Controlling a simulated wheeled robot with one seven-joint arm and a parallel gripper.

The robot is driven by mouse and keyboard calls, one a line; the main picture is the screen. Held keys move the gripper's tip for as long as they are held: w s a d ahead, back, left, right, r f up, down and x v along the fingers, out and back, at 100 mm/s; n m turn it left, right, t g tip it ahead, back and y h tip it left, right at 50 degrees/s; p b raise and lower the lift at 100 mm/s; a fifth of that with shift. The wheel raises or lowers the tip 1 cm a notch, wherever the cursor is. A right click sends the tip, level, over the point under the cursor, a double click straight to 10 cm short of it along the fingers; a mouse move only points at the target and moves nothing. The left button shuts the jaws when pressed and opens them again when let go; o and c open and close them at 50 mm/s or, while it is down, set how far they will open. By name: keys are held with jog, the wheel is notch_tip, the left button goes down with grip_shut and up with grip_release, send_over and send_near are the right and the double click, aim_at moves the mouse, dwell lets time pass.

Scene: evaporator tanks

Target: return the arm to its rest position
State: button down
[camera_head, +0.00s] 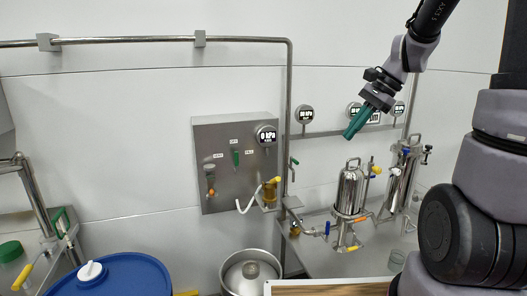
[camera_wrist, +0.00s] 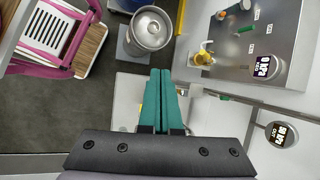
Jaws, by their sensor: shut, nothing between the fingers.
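My gripper (camera_head: 354,127) has teal fingers and hangs from my arm at the upper right of the head view. It points down and to the left, in the air in front of the white wall and the gauges. In the wrist view the two teal fingers (camera_wrist: 159,76) lie side by side and touch. They are shut with nothing between them. My arm comes in from the top right edge of the head view. My gripper touches nothing that I can see.
A steel panel (camera_head: 223,180) with a gauge is on the wall. Steel filter housings (camera_head: 350,190) stand on the bench below my gripper. A blue drum (camera_head: 120,275) is at the lower left. A steel pot (camera_wrist: 152,27) and a pink-framed chair (camera_wrist: 62,35) stand on the floor.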

jog(key=s+d+r+n+t+h, duration=0.1)
jog(key=s+r+n+t+h, duration=0.2)
jog(key=s, duration=1)
jog(key=shift+d+r+n+t+h, duration=0.3)
jog(key=shift+r+n+t, duration=1.1)
jog(key=shift+r+n, duration=1.9)
